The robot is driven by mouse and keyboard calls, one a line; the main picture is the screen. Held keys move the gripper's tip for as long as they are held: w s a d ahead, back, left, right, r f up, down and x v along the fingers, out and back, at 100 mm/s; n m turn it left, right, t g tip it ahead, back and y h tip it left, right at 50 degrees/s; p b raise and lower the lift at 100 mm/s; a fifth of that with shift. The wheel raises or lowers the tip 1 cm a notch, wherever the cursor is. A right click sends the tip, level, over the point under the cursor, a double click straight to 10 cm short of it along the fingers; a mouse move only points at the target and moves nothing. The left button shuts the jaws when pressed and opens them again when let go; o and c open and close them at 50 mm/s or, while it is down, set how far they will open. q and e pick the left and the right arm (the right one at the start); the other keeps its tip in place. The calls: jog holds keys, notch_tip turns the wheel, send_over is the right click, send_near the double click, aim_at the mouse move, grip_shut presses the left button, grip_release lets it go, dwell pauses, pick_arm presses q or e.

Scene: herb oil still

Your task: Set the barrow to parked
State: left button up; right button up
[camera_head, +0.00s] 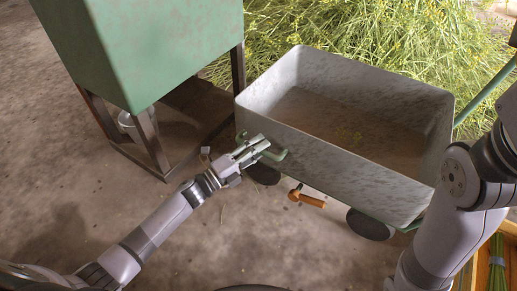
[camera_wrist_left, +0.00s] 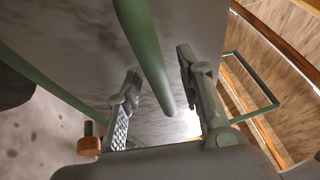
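The barrow (camera_head: 345,165) is a grey, scuffed metal tub with a dusty brown inside, standing on dark wheels. A green handle bar (camera_head: 276,155) sticks out at its near left side. My left gripper (camera_head: 256,146) is at this bar. In the left wrist view, the gripper (camera_wrist_left: 160,95) is open, with the rounded end of a green bar (camera_wrist_left: 146,48) between its fingers; I cannot tell whether they touch. An orange-handled lever (camera_head: 310,200) sits under the tub's near side. My right arm covers the barrow's right end; its gripper is out of view.
A green box on dark legs (camera_head: 150,50) stands left of the barrow. Yellow-flowered herbs (camera_head: 320,30) are heaped behind it. A wooden crate (camera_head: 482,270) with green stems is at the lower right.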

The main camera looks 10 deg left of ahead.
pick_arm(q)
jog(key=v, duration=1.2)
